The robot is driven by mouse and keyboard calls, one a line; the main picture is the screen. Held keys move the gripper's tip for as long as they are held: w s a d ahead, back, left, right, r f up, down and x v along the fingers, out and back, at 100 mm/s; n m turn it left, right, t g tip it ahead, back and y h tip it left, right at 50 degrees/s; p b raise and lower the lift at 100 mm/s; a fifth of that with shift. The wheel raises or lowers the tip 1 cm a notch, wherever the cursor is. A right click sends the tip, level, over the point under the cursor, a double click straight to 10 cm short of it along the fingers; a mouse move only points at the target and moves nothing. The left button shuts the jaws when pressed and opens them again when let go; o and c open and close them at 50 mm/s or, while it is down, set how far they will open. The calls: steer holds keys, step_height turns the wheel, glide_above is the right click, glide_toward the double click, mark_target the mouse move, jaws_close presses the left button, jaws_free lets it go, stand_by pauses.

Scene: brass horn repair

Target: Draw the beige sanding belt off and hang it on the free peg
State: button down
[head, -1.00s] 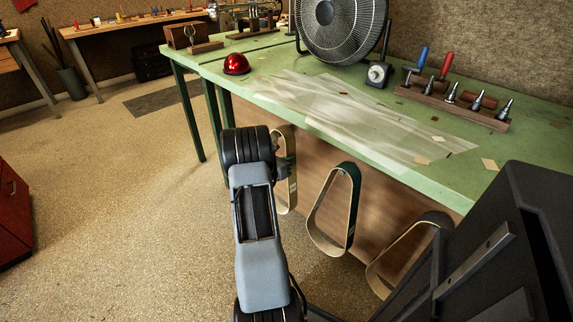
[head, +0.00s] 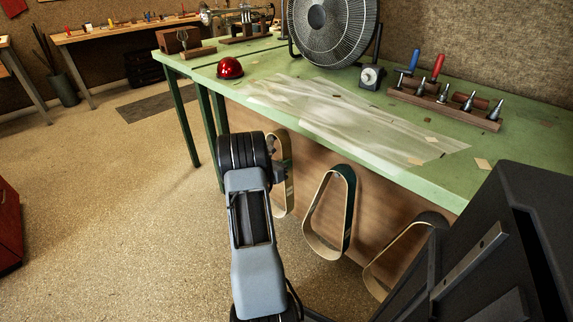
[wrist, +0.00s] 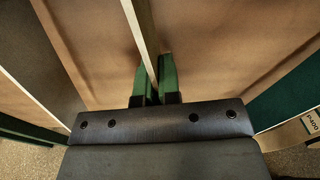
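Three sanding belts hang in loops below the green bench's front edge. The leftmost belt (head: 284,180), pale tan with a small printed mark, is partly behind my arm. The middle belt (head: 343,215) shows a dark green outside and pale inside. The right belt (head: 385,262) is partly covered by my body. In the wrist view my gripper (wrist: 155,88) has its green fingers closed on a thin tan strip seen edge-on, which I take to be the beige belt (wrist: 140,35). The fingertips are hidden in the head view. I cannot make out any peg.
The green bench (head: 455,190) carries a clear sheet, a red dome (head: 230,67), a fan (head: 333,30) and a tool rack (head: 445,107). In the wrist view a green belt labelled P400 (wrist: 290,95) is close on the right. Open floor (head: 120,220) is at left.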

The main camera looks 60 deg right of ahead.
steer(key=shift+f+b, duration=0.3)
steer(key=shift+f, duration=0.05)
steer(key=c, duration=1.2)
jaws_free()
steer(key=shift+c, duration=0.2)
steer(key=p+v, duration=0.1)
steer(key=v, duration=0.7)
steer(key=shift+p, duration=0.3)
stand_by(0.9)
